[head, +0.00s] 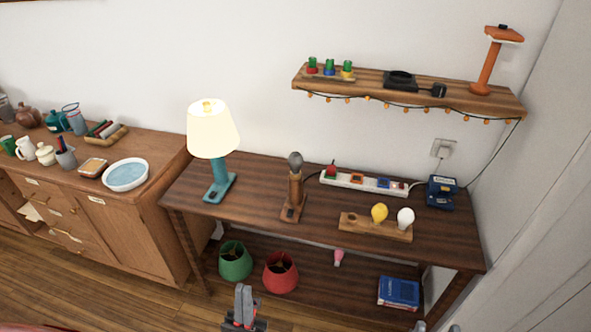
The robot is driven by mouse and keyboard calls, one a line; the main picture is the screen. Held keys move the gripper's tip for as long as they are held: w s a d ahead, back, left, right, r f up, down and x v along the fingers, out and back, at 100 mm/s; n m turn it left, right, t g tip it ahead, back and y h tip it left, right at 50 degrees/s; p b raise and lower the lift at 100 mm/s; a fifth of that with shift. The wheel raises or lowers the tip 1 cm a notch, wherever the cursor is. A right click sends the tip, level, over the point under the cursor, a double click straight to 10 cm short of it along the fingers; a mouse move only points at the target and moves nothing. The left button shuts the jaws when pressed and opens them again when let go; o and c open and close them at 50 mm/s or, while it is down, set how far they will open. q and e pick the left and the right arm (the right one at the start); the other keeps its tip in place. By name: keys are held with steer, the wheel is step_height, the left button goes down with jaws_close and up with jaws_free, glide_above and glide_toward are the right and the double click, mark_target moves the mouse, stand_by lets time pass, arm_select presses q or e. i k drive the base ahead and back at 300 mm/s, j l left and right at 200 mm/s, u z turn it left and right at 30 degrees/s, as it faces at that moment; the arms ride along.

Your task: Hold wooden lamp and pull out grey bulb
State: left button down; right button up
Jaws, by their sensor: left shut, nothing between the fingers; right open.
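The wooden lamp (295,190) stands upright on the dark wooden table, left of its middle. The grey bulb (295,159) sits in the top of the lamp. My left gripper (243,291) is shut and empty, low in the picture in front of the table, apart from the lamp. My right gripper (437,327) is open at the bottom edge, right of the left one, with only its fingertips showing. It is also apart from the lamp.
A lit teal lamp (219,188) stands left of the wooden lamp. A power strip (365,183), a blue box (441,191) and a wooden holder (362,228) with yellow bulb (380,212) and white bulb (405,217) are to the right. Green and red shades (281,272) sit below.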

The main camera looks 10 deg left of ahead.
mark_target(294, 161)
steer(key=z, duration=0.25)
steer(key=j+z, duration=0.45)
steer(key=j, duration=0.15)
steer(key=k+j+z, duration=0.1)
steer(key=j+z, duration=0.3)
steer(key=j, duration=0.95)
steer(key=j+z, duration=0.1)
steer(key=j, duration=0.65)
steer(key=k+j, duration=0.15)
steer(key=j, duration=0.6)
steer(key=i+j, duration=0.15)
steer(key=z, duration=0.05)
